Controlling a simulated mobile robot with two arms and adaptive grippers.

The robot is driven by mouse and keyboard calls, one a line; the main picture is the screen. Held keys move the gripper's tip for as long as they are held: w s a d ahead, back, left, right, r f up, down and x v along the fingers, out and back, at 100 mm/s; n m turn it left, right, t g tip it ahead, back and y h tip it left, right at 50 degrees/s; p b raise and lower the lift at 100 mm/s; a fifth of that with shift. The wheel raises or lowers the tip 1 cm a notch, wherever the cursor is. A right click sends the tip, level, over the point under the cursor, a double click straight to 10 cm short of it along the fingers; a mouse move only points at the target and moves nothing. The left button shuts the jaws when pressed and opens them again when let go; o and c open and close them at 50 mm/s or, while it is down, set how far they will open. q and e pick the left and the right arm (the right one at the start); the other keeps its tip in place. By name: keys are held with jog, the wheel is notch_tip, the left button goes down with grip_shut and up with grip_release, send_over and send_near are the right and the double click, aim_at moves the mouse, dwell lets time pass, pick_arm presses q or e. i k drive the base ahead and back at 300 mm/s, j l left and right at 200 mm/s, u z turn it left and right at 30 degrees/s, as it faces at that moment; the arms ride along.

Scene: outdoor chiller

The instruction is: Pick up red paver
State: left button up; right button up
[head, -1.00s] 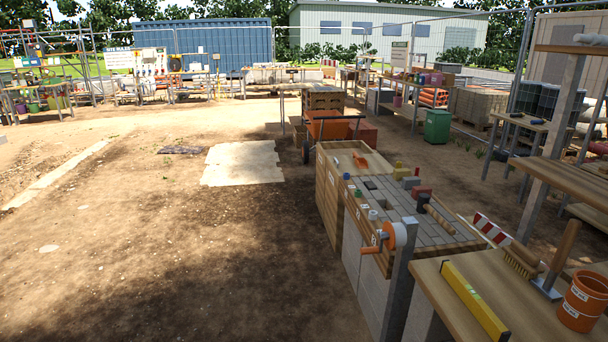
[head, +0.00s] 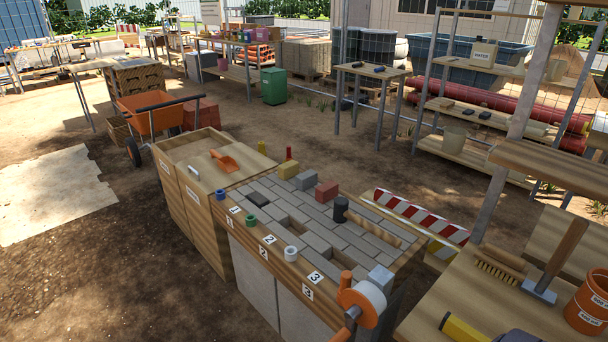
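The red paver (head: 327,191) is a small block standing on the grey paved top of the workbench (head: 322,222), near its far right edge. A grey block (head: 305,180) and a yellow block (head: 288,171) stand to its left in a row. A mallet (head: 341,209) with a black head and wooden handle lies just in front of the paver and to its right. Neither of my grippers is clearly in view. A dark shape at the bottom edge, over the yellow level (head: 465,328), is too cut off to tell.
Blue, green and white cups (head: 250,221) line the bench's front by number labels. Paving gaps show near them. An orange-and-white reel (head: 362,302) rises at the near corner. A side table holds a brush (head: 500,268) and orange bucket (head: 588,305). Open dirt lies left.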

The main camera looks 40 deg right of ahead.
aim_at(328, 191)
jog(key=i+j+z, duration=0.1)
jog(key=i+z, duration=0.35)
jog(key=i+j+z, duration=0.2)
jog(key=z, duration=0.25)
jog(key=i+j+z, duration=0.6)
jog(key=j+z, duration=0.15)
jog(key=z, duration=0.15)
jog(key=i+j+z, duration=0.15)
jog(key=j+z, duration=0.3)
